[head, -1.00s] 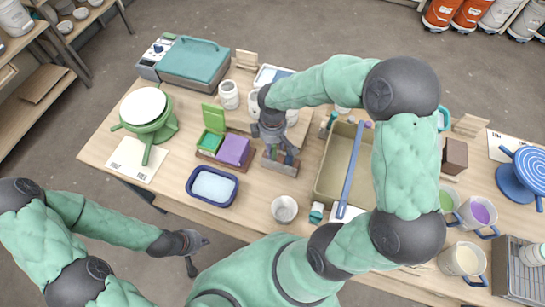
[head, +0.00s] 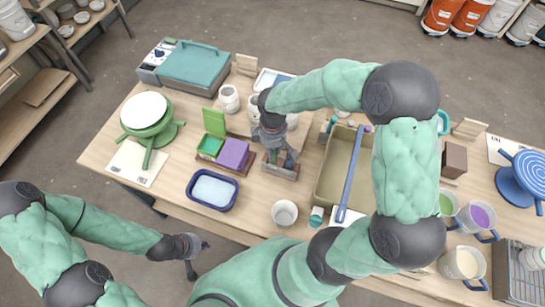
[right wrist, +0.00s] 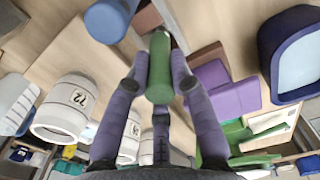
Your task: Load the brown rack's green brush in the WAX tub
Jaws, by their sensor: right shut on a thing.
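My right gripper (head: 275,143) is over the brown rack (head: 281,170) in the head view. In the right wrist view its fingers are closed around a green brush (right wrist: 159,68), of which only the thick green handle shows clearly. I cannot tell whether its lower end is clear of the rack. My left gripper (head: 191,258) hangs off the table's front edge, away from the objects; its opening is unclear. A dark blue tub (head: 212,188) with pale contents stands left of the rack and also shows in the right wrist view (right wrist: 290,60). No WAX label is readable.
White jars (head: 229,98) stand behind. A white cup (head: 285,213) is in front; a tan basin (head: 331,175) with a blue bar is to the right.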

